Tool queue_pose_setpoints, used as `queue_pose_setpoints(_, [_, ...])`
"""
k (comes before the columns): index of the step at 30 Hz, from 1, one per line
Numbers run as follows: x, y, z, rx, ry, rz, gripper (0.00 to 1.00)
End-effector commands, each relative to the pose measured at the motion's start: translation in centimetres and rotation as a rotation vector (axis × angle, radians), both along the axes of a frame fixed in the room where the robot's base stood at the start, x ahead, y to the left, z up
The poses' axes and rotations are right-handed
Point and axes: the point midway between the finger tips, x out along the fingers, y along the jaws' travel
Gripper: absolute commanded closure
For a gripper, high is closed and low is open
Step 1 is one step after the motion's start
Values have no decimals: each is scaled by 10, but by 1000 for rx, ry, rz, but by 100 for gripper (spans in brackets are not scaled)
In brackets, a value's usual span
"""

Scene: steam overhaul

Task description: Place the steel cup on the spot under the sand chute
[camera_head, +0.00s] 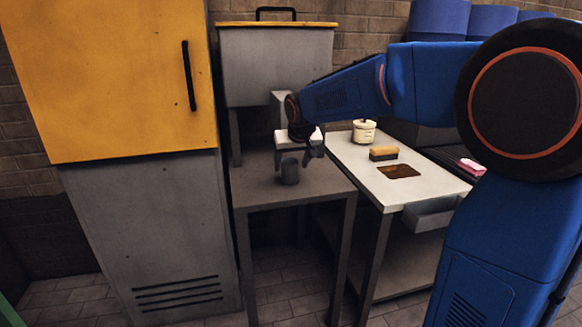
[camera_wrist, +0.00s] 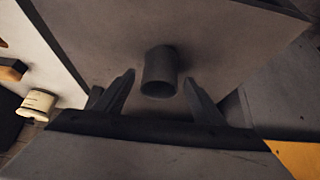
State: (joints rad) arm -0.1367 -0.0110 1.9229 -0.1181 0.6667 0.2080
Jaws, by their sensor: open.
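The steel cup (camera_head: 290,172) is a dark grey cylinder standing upright on the small grey table (camera_head: 262,194), below the grey sand hopper (camera_head: 277,68) and its chute (camera_head: 281,98). In the wrist view, the cup (camera_wrist: 160,72) stands between and just beyond the spread fingers of my gripper (camera_wrist: 159,79), with clear gaps at both sides. I cannot make out a marked spot under the chute; my gripper and wrist hide part of that area.
A tall cabinet with a yellow door (camera_head: 115,75) stands at left. At right, a white-topped counter (camera_head: 352,158) carries a cream pot (camera_head: 364,132), a sponge-like block (camera_head: 383,153) and a brown patch (camera_head: 398,171). The table front is clear.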

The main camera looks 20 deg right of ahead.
Motion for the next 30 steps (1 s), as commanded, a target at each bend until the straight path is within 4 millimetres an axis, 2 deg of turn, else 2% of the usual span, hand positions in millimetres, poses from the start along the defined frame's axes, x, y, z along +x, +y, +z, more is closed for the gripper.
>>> queue_pose_setpoints(9, [-34, 0, 53, 1, -3, 0, 37])
queue_pose_setpoints(15, [-48, 0, 76, 0, -2, 0, 37])
queue_pose_setpoints(26, [-60, -2, 85, 0, 1, 0, 37])
queue_pose_setpoints(29, [-78, -8, 83, -1, 7, -2, 37])
queue_pose_setpoints(30, [-90, -11, 81, -2, 11, -2, 37])
